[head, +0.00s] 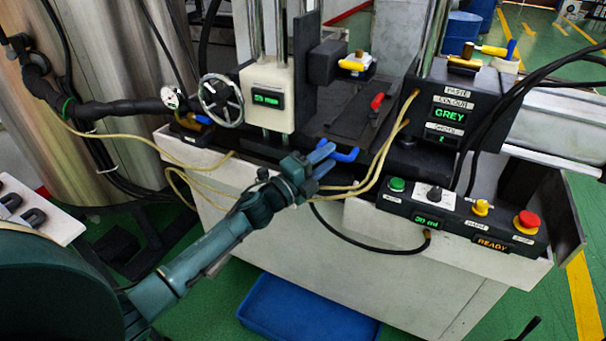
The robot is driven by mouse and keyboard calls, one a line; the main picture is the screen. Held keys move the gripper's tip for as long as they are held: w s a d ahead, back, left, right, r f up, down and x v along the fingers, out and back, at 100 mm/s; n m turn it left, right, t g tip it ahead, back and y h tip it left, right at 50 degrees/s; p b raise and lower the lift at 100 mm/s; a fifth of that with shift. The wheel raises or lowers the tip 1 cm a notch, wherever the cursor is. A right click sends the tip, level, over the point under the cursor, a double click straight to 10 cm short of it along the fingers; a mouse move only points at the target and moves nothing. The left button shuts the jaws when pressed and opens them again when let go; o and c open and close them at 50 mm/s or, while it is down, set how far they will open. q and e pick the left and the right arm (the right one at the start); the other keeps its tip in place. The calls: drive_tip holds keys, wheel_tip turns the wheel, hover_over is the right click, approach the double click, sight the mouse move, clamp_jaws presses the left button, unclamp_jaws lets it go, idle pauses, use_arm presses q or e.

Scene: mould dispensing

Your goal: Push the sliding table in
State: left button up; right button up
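The sliding table (352,122) is a dark flat plate in the machine's middle, between the cream column and the black dispenser box. A bright blue handle (347,156) sticks out at its front edge. My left gripper (327,161) reaches in from the lower left to this handle. Its two fingers look parted, with the handle's left end at or just beyond their tips. I cannot tell whether they touch it. My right gripper is not in view.
A control panel (460,214) with a green button, a red button and a READY display sits at the front right. A handwheel (221,101) is at the left. Beige hoses (372,180) loop close to my gripper. A blue tray (300,307) lies on the floor.

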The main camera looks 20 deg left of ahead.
use_arm(q)
drive_tip(key=v, duration=0.8)
drive_tip(key=shift+s+b, duration=0.25)
drive_tip(key=shift+b, duration=0.15)
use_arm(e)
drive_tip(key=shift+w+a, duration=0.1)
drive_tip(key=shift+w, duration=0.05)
use_arm(q)
drive_tip(key=shift+a, duration=0.1)
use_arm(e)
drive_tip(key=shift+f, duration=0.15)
